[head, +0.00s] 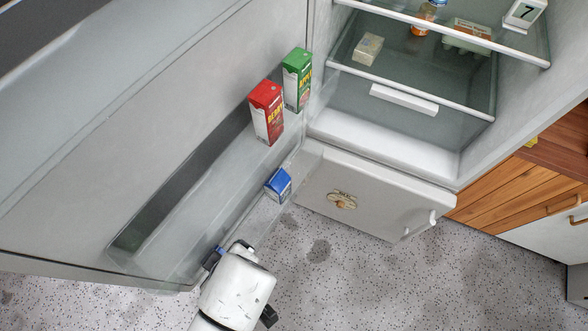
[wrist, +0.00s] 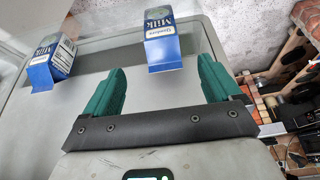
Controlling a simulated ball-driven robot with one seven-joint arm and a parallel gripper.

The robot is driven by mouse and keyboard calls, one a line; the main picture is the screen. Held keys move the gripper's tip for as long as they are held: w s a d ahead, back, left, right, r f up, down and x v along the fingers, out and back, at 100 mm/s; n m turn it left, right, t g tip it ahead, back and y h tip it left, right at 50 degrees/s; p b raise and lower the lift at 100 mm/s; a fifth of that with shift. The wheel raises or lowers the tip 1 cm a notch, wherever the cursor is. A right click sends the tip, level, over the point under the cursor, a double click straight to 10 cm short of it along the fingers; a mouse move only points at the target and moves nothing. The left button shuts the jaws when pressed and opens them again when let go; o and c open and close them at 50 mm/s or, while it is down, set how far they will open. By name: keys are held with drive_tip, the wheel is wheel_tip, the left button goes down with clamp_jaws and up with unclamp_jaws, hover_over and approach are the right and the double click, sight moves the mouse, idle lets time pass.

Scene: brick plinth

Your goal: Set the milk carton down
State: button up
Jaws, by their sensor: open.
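A small blue and white milk carton (head: 278,185) is at the low edge of the open fridge door's bin in the head view. In the head view my fingers are not clear.
A red carton (head: 267,112) and a green carton (head: 297,80) stand in the fridge door (head: 150,110). Fridge shelves (head: 400,85) hold a small box (head: 368,49) and a bottle (head: 428,15). A lower white door (head: 365,195) and a wooden cabinet (head: 520,195) are to the right.

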drive_tip(key=w+d+f+m+h, duration=0.1)
drive_tip(key=w+d+f+m, duration=0.15)
drive_tip(key=d, duration=0.85)
drive_tip(key=w+d+f+m+h, duration=0.1)
drive_tip(key=w+d+m, duration=0.25)
drive_tip(key=d, duration=0.75)
drive_tip(key=s+d+m+h, duration=0.1)
drive_tip(key=s+d+m, duration=0.2)
drive_tip(key=d, duration=0.6)
drive_tip(key=s+d+f+m+g, duration=0.1)
drive_tip(key=s+d+m, duration=0.2)
drive_tip(key=d, duration=0.7)
drive_tip(key=s, duration=0.2)
drive_tip(key=shift+s+h, duration=0.4)
